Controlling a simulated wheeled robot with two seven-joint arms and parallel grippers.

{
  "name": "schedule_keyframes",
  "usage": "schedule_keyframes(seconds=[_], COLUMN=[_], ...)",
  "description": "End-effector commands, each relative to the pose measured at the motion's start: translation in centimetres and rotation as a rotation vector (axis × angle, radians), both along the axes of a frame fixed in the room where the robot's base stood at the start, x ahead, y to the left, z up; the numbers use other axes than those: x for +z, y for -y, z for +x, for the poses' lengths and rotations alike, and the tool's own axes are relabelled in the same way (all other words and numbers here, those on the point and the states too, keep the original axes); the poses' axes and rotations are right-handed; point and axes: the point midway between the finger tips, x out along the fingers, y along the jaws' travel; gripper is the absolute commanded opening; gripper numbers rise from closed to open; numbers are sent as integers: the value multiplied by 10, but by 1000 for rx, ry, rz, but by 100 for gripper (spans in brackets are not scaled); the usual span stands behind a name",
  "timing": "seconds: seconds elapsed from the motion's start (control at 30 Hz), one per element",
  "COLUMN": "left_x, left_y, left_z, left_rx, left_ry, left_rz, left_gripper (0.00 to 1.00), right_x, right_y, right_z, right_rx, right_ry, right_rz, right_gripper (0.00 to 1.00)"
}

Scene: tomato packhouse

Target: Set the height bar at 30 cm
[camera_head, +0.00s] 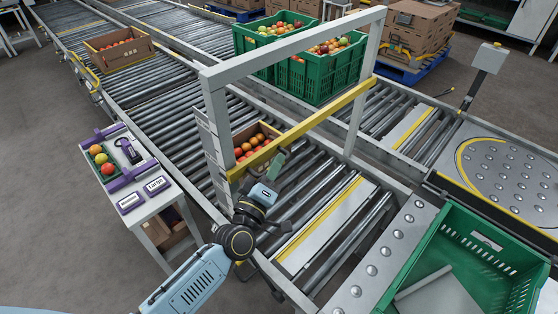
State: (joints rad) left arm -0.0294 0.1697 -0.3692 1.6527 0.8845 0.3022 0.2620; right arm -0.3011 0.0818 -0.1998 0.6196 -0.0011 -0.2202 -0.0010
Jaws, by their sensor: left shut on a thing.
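The height bar (315,121) is a yellow beam that crosses the conveyor between the two posts of a grey gate frame (217,112). The fingertips are small and partly hidden. My right gripper is not in view.
A brown carton of tomatoes (251,144) sits on the rollers behind the bar; another carton (119,50) is farther up the line. Green crates (318,80) stand beyond the gate. A side table (150,205) is at left, a green crate (480,245) at lower right.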

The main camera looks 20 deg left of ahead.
Motion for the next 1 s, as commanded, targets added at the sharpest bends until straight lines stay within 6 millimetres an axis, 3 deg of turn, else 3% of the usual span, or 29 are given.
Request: schedule_keyframes(seconds=[0.03,0.33,0.6,0.97,1.0], left_x=[-22,-66,-80,-83,-83], left_y=[0,1,-3,-6,-6], left_z=[0,0,0,0,0], left_rx=[-1,-3,4,9,8], left_ry=[-5,-5,-1,-1,-1], left_rz=[5,6,3,3,2], left_gripper=[0,0,0,0,15], right_x=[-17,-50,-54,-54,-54], right_y=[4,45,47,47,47], right_z=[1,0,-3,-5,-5], right_rx=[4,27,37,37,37], right_ry=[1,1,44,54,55], right_rz=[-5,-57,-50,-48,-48], right_gripper=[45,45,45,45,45])
